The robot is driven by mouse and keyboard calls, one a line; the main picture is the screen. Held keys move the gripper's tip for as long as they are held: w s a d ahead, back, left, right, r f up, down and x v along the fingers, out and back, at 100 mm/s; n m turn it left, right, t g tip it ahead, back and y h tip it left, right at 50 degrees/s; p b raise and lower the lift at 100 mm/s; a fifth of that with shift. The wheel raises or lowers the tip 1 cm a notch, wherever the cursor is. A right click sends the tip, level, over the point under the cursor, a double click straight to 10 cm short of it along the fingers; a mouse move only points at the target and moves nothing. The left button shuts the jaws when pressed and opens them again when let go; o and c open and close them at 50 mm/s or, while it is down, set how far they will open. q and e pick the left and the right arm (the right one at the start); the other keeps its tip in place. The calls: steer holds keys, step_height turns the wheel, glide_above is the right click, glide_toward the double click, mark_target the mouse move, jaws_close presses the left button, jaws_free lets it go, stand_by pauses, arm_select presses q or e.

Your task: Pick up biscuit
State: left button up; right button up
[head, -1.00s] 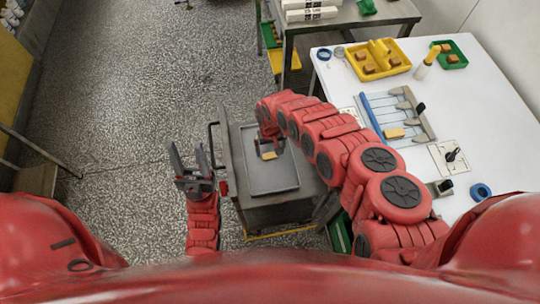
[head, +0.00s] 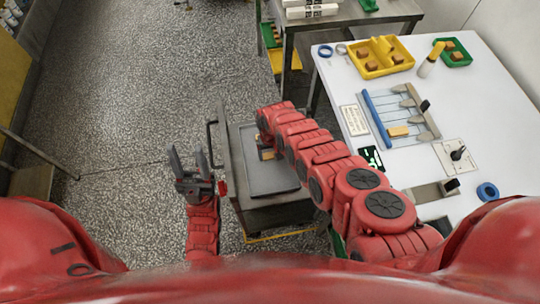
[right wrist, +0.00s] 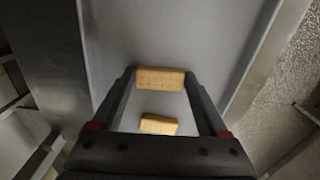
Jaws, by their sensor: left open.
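A pale golden biscuit (right wrist: 160,78) with small dots spans the gap between the fingertips of my right gripper (right wrist: 160,76) in the right wrist view. Both fingertips meet its ends, and it looks larger than a second golden piece (right wrist: 158,125) that shows lower between the fingers, over the grey tray (right wrist: 215,35). In the head view my right gripper is over the far part of the tray (head: 272,180), mostly hidden by its own arm, with a bit of biscuit (head: 267,155) beside it. My left gripper (head: 188,160) is open and empty, left of the cart.
The tray lies on a dark metal cart (head: 285,218) with a handle at its left. A white table (head: 480,110) at right carries a yellow tray (head: 362,70), a green tray (head: 466,60) and a blue-edged wire rack (head: 377,122). Floor at left is clear.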

steer(key=shift+c, duration=1.1)
